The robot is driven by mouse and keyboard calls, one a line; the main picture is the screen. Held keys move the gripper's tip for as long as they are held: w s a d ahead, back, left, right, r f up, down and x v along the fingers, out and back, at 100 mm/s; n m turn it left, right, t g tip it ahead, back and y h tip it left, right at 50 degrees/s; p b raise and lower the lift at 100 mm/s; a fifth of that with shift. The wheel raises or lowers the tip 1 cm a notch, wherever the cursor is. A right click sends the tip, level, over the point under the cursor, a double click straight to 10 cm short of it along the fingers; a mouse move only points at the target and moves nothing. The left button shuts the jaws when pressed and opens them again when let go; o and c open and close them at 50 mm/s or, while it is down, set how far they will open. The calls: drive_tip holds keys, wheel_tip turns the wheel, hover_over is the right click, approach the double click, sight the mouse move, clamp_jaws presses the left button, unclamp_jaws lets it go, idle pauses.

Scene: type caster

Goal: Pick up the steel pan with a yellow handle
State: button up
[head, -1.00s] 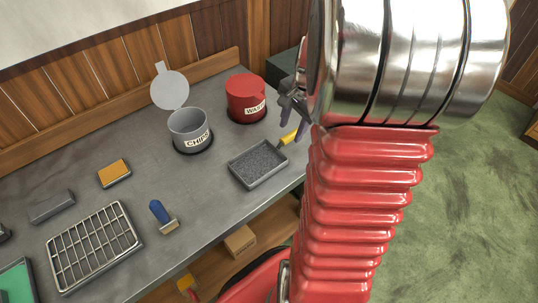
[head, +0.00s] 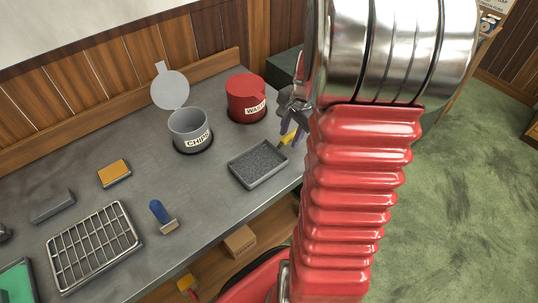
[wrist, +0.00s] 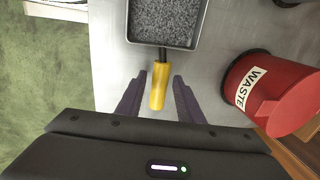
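The steel pan (head: 258,164) lies on the grey bench near its right end, with a speckled grey inside. Its yellow handle (head: 289,137) points up and right, partly hidden by my gripper in the head view. In the wrist view the pan (wrist: 165,22) is at the top and the handle (wrist: 158,86) runs down from it. My gripper (wrist: 157,82) is open, its two dark fingers on either side of the handle with gaps to both. I cannot tell whether the fingertips are down at the handle's height. In the head view my gripper (head: 291,121) is mostly side-on.
A red WASTE can (head: 246,98) stands close to the handle; it also shows at right in the wrist view (wrist: 275,92). A grey CHIPS can (head: 188,130) with its lid up stands left of it. A blue-handled brush (head: 161,216) and wire rack (head: 94,246) lie farther left.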

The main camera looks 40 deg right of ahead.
clamp_jaws()
drive_tip(key=shift+r, duration=0.1)
idle(0.3)
wheel_tip(320, 180, up, 10)
idle(0.5)
drive_tip(key=shift+a, duration=0.1)
idle(0.5)
